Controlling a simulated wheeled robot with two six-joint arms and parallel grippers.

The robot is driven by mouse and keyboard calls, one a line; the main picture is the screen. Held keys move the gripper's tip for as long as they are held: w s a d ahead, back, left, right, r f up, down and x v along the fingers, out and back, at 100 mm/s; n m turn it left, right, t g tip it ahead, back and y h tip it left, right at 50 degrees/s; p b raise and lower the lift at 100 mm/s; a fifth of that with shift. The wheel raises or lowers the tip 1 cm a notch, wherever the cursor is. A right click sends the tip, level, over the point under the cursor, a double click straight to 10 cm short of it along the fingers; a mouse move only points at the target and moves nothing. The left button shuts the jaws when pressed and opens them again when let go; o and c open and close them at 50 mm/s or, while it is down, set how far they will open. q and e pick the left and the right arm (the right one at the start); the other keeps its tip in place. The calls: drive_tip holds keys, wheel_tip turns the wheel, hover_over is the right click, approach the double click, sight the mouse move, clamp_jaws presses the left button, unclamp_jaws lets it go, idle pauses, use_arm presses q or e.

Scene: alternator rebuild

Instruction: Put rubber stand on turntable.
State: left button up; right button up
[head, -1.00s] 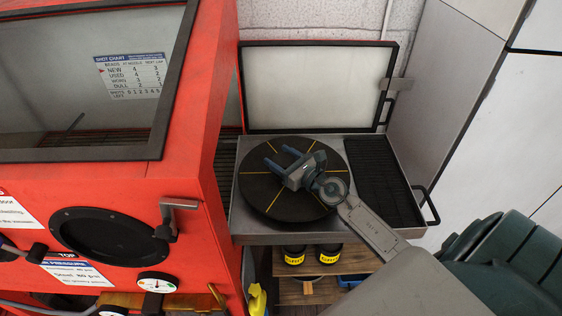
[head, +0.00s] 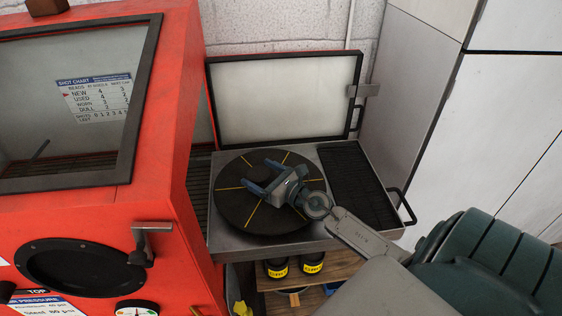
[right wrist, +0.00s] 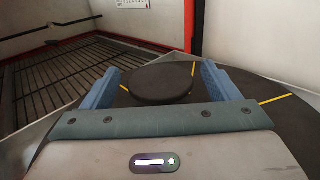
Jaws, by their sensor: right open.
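The turntable (head: 265,222) is a black round plate with yellow radial lines, in the open red cabinet's side bay. A dark, low round disc (right wrist: 160,86), which looks like the rubber stand, lies flat on the turntable (right wrist: 262,88) in the right wrist view. In the head view it blends with the black plate and I cannot make it out. My right gripper (head: 257,175) is over the turntable, with its blue fingers open. In the right wrist view the fingers (right wrist: 160,72) stand on either side of the disc, with gaps to it. My left gripper is not in view.
The red blast cabinet (head: 165,215) stands on the left. Its door (head: 285,98) is open behind the turntable. A black ribbed mat (head: 357,185) lies right of it. Two dark containers with yellow labels (head: 312,265) stand on a wooden shelf below.

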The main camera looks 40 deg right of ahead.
drive_tip(key=b+v, duration=0.3)
drive_tip(key=v, duration=0.5)
drive_tip(key=shift+f, duration=0.15)
drive_tip(key=shift+b+v, duration=0.65)
drive_tip(key=shift+v, duration=0.25)
